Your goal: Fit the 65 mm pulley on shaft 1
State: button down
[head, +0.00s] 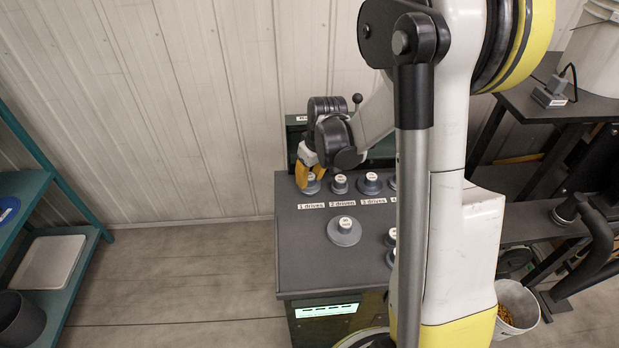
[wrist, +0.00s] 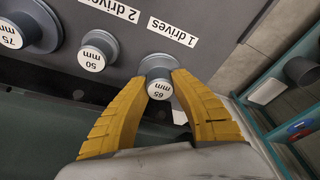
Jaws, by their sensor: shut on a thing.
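The 65 mm pulley (wrist: 159,72) is grey with a white-capped hub marked "65 mm". It stands beside the label "1 drives" (wrist: 172,32), at the row's end. In the head view the pulley (head: 313,187) is at the far left of the row on the dark bench. My gripper (wrist: 159,88) has its two yellow fingers shut on the hub; it also shows in the head view (head: 308,178). Shaft 1 itself is hidden, and I cannot tell whether the pulley sits fully down.
The 50 mm pulley (wrist: 98,50) and the 75 mm pulley (wrist: 25,30) stand beside it in the row. A larger loose pulley (head: 344,232) sits nearer the front of the bench (head: 300,255). A teal shelf (head: 62,285) stands at left, with clear floor between.

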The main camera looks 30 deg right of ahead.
jog(key=shift+b+x, duration=0.7)
jog(key=shift+x, duration=0.15)
jog(key=c, duration=1.1)
grip_release()
jog(key=shift+s, duration=0.2)
jog(key=shift+r, duration=0.1)
jog(key=v, duration=1.2)
jog(key=s+a+r+m+t, duration=0.1)
jog(key=s+a+r+t, duration=0.1)
jog(key=s+a, duration=0.3)
jog(key=s+a+r+m+t, duration=0.1)
jog(key=s+a+r+t, duration=0.1)
jog(key=s+a, duration=0.4)
jog(key=s+r, duration=0.1)
jog(key=s, duration=0.4)
jog(key=shift+a+r+t, duration=0.25)
jog(key=shift+r+t, duration=0.05)
